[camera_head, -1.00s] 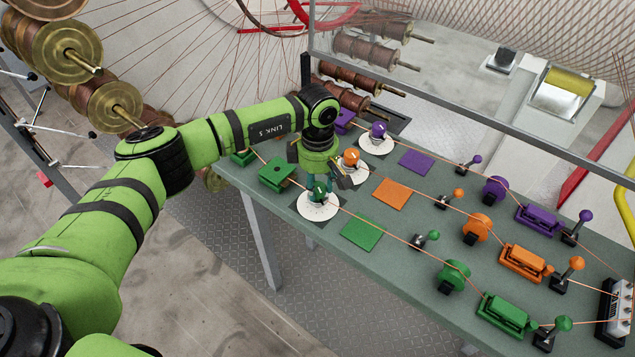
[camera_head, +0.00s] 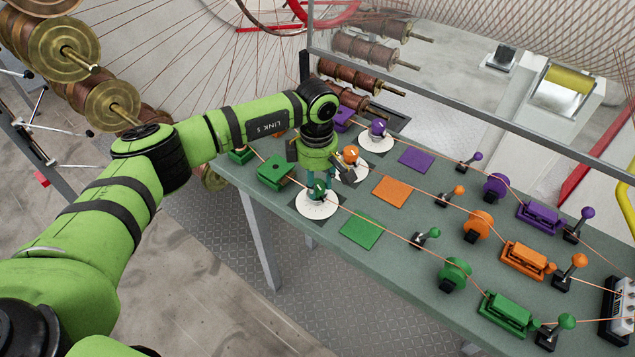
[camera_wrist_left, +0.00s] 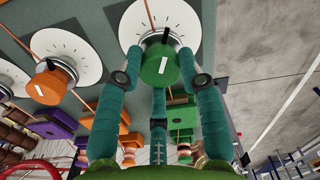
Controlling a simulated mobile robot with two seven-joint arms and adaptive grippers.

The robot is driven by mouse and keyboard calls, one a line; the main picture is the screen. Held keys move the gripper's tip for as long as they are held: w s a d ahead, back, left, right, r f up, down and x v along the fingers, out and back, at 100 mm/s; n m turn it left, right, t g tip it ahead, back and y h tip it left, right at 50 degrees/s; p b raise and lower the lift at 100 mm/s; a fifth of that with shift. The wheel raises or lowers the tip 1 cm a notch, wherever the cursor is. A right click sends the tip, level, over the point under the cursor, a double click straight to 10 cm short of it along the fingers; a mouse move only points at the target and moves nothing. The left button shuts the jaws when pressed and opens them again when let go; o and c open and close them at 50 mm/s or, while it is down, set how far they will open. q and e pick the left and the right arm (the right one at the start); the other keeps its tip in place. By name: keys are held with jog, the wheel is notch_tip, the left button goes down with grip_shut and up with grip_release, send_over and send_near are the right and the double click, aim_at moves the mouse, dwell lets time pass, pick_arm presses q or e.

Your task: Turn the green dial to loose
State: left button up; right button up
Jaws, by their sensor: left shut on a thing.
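The green dial (camera_head: 317,188) stands on a white round scale plate (camera_head: 312,208) on the workbench. In the left wrist view the green dial (camera_wrist_left: 159,65) has a white mark on its face, and black tick marks show on the white plate (camera_wrist_left: 183,18) around it. My left gripper (camera_head: 320,184) is over the dial, with its teal fingers (camera_wrist_left: 160,82) on both sides of the knob, shut on it. The scale's lettering is too small to read. My right gripper is not in view.
The orange dial (camera_head: 351,155) stands close behind my left gripper, and the purple dial (camera_head: 378,128) lies beyond it. A green block (camera_head: 276,173) sits to the left. Wires run across the bench past coloured pads and levers.

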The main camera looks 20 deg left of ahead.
pick_arm(q)
jog(key=n+b, duration=0.3)
jog(key=n, duration=0.1)
jog(key=shift+a+f+b, duration=0.2)
jog(key=shift+f+b, duration=0.1)
jog(key=shift+b, duration=0.1)
jog(key=n+b, duration=0.4)
jog(key=n, duration=0.2)
jog(key=shift+s+n+b, duration=0.1)
jog(key=shift+n+b, duration=0.2)
jog(key=shift+b, duration=0.05)
jog(key=n+b, duration=0.3)
jog(key=n, duration=0.3)
jog(key=shift+d, duration=0.15)
jog(key=n+b, duration=0.2)
jog(key=n, duration=0.4)
jog(key=shift+s+b, duration=0.1)
jog(key=shift+b, duration=0.25)
jog(key=shift+d, duration=0.1)
jog(key=o, duration=1.1)
jog(key=shift+o, duration=0.2)
jog(key=shift+r, duration=0.2)
